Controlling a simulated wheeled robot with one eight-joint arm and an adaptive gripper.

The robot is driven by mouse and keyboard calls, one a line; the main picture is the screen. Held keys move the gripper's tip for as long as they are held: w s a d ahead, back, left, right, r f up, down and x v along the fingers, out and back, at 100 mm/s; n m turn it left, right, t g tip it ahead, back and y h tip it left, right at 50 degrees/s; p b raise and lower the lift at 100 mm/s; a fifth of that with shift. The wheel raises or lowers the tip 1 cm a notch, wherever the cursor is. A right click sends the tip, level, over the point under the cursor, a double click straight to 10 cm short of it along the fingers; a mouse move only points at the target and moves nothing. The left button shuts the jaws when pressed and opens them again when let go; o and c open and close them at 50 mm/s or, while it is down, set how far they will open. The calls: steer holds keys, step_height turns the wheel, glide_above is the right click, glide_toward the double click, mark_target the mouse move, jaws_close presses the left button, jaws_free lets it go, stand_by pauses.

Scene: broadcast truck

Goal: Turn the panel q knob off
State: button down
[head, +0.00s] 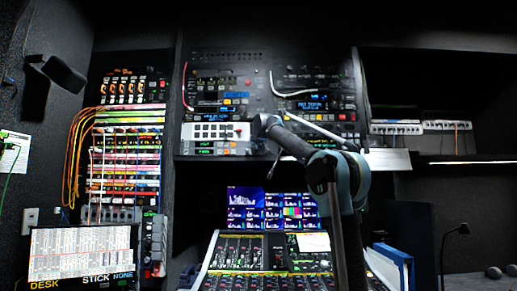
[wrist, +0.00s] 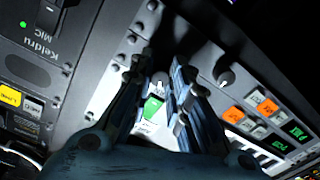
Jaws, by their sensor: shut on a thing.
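In the wrist view, my gripper (wrist: 160,72) reaches down to a pale panel (wrist: 205,75), with one finger on each side of a small grey knob (wrist: 160,79). The fingers are shut on this knob and hide its sides. No legible label shows which knob is panel q, and its on or off setting cannot be read. A second dark knob (wrist: 225,77) stands free to the right on the same panel. In the head view, my gripper (head: 262,124) is at the rack front, right of the white-faced unit (head: 215,132); the held knob is hidden there.
In the wrist view, a green-lit button (wrist: 152,108) lies between the fingers, and orange buttons (wrist: 265,104) are to the right. A dark "Keldru" unit (wrist: 35,60) adjoins the panel. In the head view, loose orange cables (head: 75,150) hang left, and a mixing desk (head: 260,250) stands below.

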steer(key=shift+n, duration=10)
steer(key=shift+r+h, duration=0.1)
steer(key=shift+h, duration=0.3)
steer(key=c, duration=1.5)
jaws_free()
